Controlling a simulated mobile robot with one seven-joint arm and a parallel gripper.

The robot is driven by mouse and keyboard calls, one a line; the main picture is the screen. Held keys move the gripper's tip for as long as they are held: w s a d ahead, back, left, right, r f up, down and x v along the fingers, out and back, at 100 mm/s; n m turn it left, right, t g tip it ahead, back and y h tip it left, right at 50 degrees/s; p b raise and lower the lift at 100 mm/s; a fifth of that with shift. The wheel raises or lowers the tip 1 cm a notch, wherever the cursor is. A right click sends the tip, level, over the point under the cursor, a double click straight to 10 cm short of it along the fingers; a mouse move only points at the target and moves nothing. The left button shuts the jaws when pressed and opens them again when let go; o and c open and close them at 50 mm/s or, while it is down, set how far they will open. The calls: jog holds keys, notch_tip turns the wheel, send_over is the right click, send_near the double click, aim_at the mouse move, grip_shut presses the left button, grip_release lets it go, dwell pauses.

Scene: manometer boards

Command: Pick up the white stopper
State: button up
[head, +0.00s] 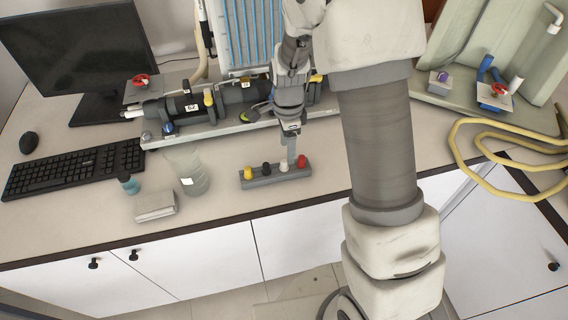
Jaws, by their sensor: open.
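The white stopper (284,168) stands in a grey rack (262,182) on the bench. It sits between a black stopper (266,168) on its left and a red stopper (302,160) on its right. A yellow stopper (248,173) is at the rack's left end. My gripper (290,152) points down at the white stopper from just above and behind it in the picture. The jaws are open, but the finger seen here hides the gap between them. I cannot tell whether a finger touches the stopper.
Behind is a manometer board (243,40) with a dark pump assembly (190,105). A yellow hose (470,165) lies right. The bench front edge is near the rack.

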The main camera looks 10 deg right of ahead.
aim_at(284, 160)
jog(key=shift+a+f+p, duration=0.2)
jog(key=shift+a+f, duration=0.05)
jog(key=shift+f, duration=1.25)
jog(key=shift+a+f+p, duration=0.2)
jog(key=shift+f, duration=1.25)
grip_shut()
